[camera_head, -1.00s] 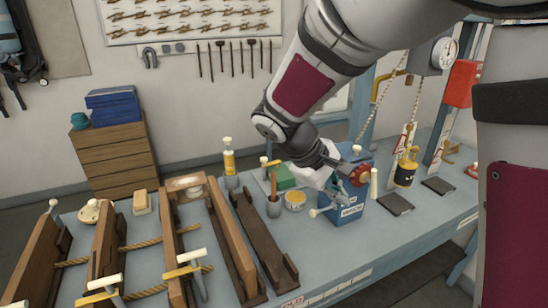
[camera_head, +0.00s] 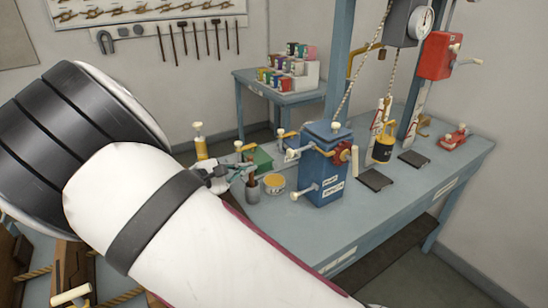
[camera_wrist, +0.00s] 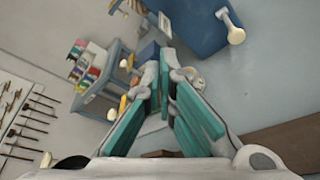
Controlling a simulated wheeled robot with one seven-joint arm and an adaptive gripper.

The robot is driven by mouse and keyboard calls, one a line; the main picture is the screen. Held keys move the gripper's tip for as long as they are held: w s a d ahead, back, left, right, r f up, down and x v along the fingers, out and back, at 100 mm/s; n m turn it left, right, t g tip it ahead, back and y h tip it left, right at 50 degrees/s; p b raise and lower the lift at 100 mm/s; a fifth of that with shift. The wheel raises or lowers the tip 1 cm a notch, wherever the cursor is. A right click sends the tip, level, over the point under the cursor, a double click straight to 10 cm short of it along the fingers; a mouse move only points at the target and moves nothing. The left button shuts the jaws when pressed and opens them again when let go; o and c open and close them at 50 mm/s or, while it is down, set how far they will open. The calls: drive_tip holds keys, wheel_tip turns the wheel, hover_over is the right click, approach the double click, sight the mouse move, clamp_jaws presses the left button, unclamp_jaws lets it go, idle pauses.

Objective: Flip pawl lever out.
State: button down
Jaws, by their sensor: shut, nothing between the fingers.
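A blue box (camera_head: 325,170) stands on the grey-blue bench with a red wheel (camera_head: 342,154) on its right face. A brass-coloured arm crosses its top, and cream-knobbed levers stick out at its upper left (camera_head: 281,132) and lower left (camera_head: 297,195). I cannot tell for sure which is the pawl lever. My gripper (camera_head: 222,180) is left of the box, apart from it, over the bench. In the wrist view its teal-padded fingers (camera_wrist: 166,62) are shut and empty. The blue box (camera_wrist: 190,22) and a cream knob (camera_wrist: 236,36) show beyond them there.
A black-and-yellow weight (camera_head: 384,148) hangs at right. The bench's right front is clear. My arm hides the lower left.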

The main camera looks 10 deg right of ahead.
sight(302, 149)
idle(0.3)
drive_tip(key=w+d+p, duration=0.2)
drive_tip(key=d+p, duration=0.1)
drive_tip(key=d, duration=0.6)
drive_tip(key=shift+w+r, duration=0.2)
drive_tip(key=shift+r, duration=0.05)
drive_tip(key=shift+r, duration=0.1)
drive_tip(key=shift+r+y, duration=0.3)
